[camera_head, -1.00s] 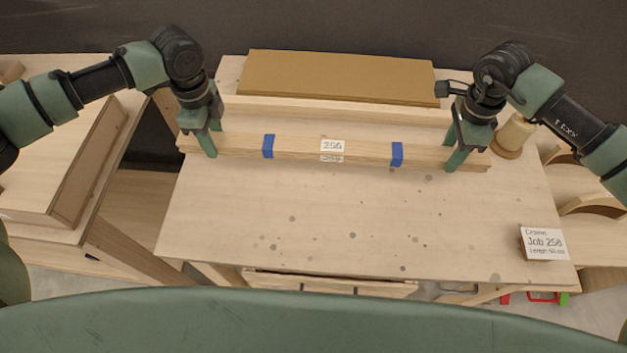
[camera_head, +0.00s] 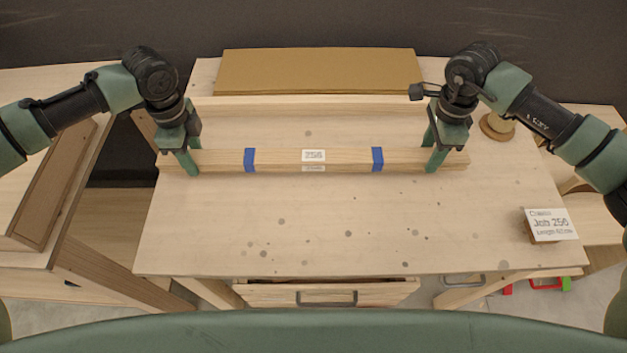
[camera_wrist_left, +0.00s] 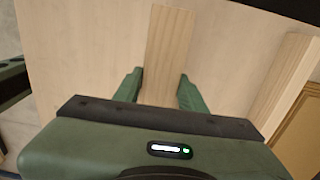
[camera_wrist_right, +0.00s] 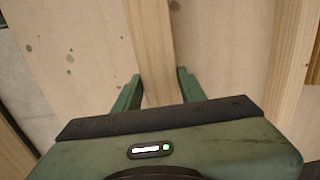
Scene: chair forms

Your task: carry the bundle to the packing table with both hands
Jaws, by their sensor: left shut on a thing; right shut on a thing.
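The bundle (camera_head: 335,157) is a set of long pale wood strips with two blue tape bands and a white label reading 256. It lies level across the picture, over the wooden table (camera_head: 330,225); whether it touches the top I cannot tell. My left gripper (camera_head: 188,160) is shut on it near its left end, and my right gripper (camera_head: 432,158) near its right end. In the left wrist view the bundle (camera_wrist_left: 166,50) runs between the fingers (camera_wrist_left: 160,88). In the right wrist view the bundle (camera_wrist_right: 152,45) also runs between the fingers (camera_wrist_right: 160,88).
A wood rail (camera_head: 310,105) and a brown sheet (camera_head: 318,72) lie behind the bundle. A card reading Job 256 (camera_head: 549,225) stands at the front right. A round wood piece (camera_head: 497,127) is at the right. Another table (camera_head: 30,255) stands at left. The front tabletop is clear.

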